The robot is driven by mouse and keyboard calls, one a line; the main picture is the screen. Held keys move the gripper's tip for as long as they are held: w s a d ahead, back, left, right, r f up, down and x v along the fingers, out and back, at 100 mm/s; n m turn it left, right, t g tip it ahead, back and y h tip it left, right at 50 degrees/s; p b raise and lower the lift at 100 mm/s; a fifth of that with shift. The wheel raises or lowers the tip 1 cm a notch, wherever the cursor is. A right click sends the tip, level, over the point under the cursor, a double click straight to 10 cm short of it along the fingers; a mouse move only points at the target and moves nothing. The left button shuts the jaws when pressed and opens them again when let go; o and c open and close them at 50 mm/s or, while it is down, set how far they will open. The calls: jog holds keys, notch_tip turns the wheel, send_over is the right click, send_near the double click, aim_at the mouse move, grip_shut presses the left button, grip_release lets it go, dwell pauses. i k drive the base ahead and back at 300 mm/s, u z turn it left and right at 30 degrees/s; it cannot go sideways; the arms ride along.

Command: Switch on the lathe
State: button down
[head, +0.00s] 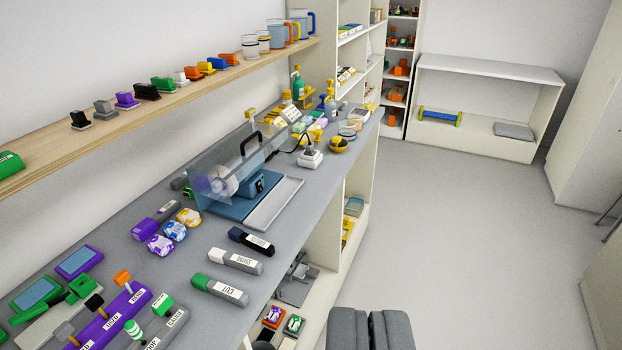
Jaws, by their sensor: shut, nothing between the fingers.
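The lathe (236,208) stands on the grey bench left of centre. It has a blue base, a pale round spindle part (222,186), a clear guard (205,184) with a black handle (250,143), and a grey tray (274,204) in front. A small light box with a dark top (311,158) sits just beyond it, with a black cable; I cannot tell whether this is its switch. My gripper (370,314) is at the bottom, right of the bench edge, over the floor. Its two grey fingers are together and empty, well apart from the lathe.
A wooden shelf (150,105) with small coloured parts and mugs runs above. Below the bench are open shelves (350,222). The grey floor (450,240) to the right is clear.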

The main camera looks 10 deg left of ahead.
aim_at(259, 185)
jog(key=z, duration=0.65)
jog(key=i, duration=2.05)
jog(key=u, duration=0.8)
